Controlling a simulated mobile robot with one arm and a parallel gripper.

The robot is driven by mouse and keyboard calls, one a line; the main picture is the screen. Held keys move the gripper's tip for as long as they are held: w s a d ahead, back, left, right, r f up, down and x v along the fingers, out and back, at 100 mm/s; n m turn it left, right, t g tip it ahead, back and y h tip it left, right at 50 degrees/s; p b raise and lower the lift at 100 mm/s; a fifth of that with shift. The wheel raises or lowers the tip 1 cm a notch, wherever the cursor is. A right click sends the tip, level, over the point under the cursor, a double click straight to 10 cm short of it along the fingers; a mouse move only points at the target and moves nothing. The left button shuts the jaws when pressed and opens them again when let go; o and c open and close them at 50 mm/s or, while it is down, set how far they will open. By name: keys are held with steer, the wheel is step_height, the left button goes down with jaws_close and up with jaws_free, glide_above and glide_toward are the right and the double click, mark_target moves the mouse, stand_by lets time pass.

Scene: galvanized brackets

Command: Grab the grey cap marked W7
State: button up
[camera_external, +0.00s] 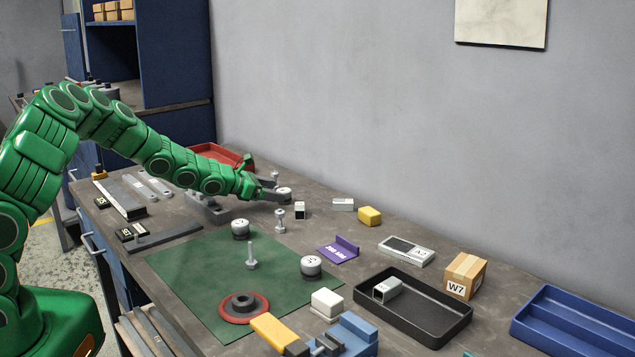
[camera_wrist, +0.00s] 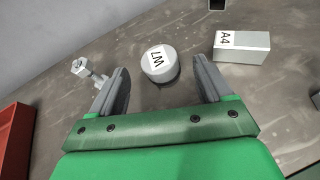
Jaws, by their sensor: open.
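The grey cap marked W7 (camera_wrist: 160,66) is a short round cap with a white label on top, seen upside down in the wrist view. It stands on the table between the fingertips of my open gripper (camera_wrist: 161,70) in that picture, with a gap on each side. I cannot tell how far the fingertips are above it. In the external view the cap (camera_external: 285,193) is just beyond the tips of my gripper (camera_external: 273,193), partly hidden by them.
A pale A4 block (camera_wrist: 242,47) lies right of the cap, and a bolt (camera_wrist: 88,72) lies left. A red tray (camera_external: 222,155) is behind the arm. A cardboard box (camera_external: 465,277) also reads W7.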

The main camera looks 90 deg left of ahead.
mark_target(285, 190)
steer(key=shift+x, duration=2.35)
steer(key=c, duration=1.1)
